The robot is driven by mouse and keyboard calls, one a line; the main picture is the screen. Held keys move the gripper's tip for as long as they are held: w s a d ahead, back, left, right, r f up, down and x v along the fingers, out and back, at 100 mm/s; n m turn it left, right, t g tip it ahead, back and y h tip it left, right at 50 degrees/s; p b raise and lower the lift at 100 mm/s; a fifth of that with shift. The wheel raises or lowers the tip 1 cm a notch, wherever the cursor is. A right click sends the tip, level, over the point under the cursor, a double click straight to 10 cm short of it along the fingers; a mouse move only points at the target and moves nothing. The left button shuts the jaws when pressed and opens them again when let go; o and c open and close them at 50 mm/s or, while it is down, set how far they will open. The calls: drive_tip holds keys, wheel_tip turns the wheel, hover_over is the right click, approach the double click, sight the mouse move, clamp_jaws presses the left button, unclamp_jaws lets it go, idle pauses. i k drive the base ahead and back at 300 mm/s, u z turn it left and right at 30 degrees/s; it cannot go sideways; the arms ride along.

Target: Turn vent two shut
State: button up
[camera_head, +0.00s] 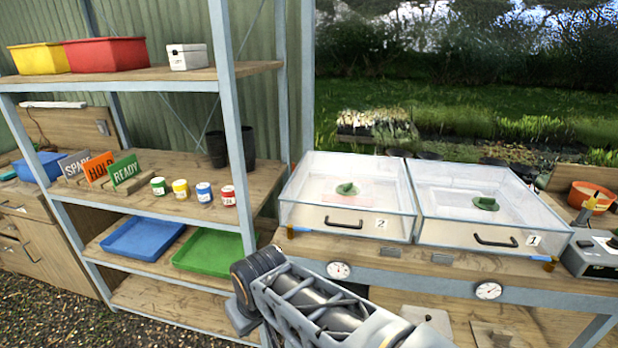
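A clear lidded box labelled 2 (300,217) stands on the bench right of the shelf. A green vent knob (346,189) sits on its lid, above a pinkish square area. The knob's exact angle is too small to tell. A matching clear box labelled 1 (455,232) stands to its right, with its own green knob (486,203). Each box has a black handle at the front. My arm crosses the bottom foreground, below box 2 and apart from it. My gripper is not in view.
The metal-framed shelf at left holds red (105,54) and yellow bins, a white box, several small cans, signs, and blue and green trays (213,252). Round gauges (339,270) sit on the bench's front edge. An orange pot (592,197) and grey device stand at right.

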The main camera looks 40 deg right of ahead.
sight(349, 188)
drive_tip(key=z, duration=0.15)
drive_tip(key=i, duration=0.75)
drive_tip(key=z, duration=0.5)
